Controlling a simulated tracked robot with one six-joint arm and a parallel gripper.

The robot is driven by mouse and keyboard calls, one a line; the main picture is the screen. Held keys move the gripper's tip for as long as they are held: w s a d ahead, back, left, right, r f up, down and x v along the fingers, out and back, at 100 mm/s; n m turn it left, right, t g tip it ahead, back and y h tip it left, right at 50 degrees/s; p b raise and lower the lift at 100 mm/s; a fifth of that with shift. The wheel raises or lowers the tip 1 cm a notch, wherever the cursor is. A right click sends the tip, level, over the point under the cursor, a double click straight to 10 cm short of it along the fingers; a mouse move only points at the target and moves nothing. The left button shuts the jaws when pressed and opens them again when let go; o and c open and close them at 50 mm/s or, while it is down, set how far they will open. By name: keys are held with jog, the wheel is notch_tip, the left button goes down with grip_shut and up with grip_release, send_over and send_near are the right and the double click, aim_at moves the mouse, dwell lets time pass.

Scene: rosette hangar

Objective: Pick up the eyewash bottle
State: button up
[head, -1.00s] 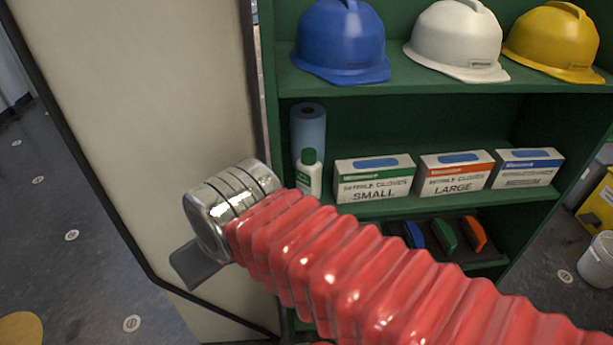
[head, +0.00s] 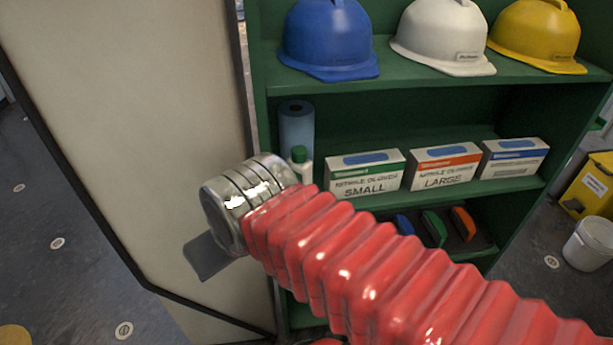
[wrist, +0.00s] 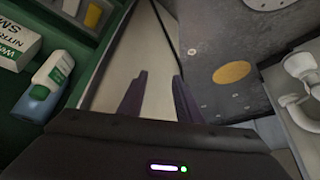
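In the wrist view, a white bottle with a green label (wrist: 53,68), apparently the same one, lies at the left, well to the side of the fingers. My gripper (wrist: 155,92) is open and empty, its two dark fingers apart over the pale panel. In the head view only a grey part of it shows, below the metal wrist.
Hard hats (head: 328,40) fill the shelf above. The pale panel (head: 130,110) stands close at the left of the green shelf unit (head: 430,90). A white bucket (head: 590,243) is on the floor at right.

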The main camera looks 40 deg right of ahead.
jog(key=shift+o, duration=0.5)
jog(key=o, duration=0.3)
jog(key=shift+w+d, duration=0.25)
jog(key=shift+d, duration=0.15)
jog(key=shift+o, duration=0.8)
jog(key=w+d+m+h, duration=0.1)
jog(key=w+d+m, duration=0.2)
jog(key=d, duration=0.6)
jog(key=shift+w+r+h, duration=0.3)
jog(key=shift+r+h, duration=0.1)
jog(key=d+m+h, duration=0.2)
jog(key=d+m, duration=0.2)
jog(key=d, duration=0.9)
jog(key=shift+d, duration=0.2)
jog(key=shift+w+d, duration=0.1)
jog(key=shift+w, duration=0.1)
send_near(303, 150)
jog(key=shift+w+a+f, duration=0.1)
jog(key=shift+a+f, duration=0.1)
jog(key=shift+f, duration=0.85)
jog(key=shift+w+a+f, duration=0.1)
jog(key=shift+a+f, duration=0.15)
jog(key=shift+f, duration=0.75)
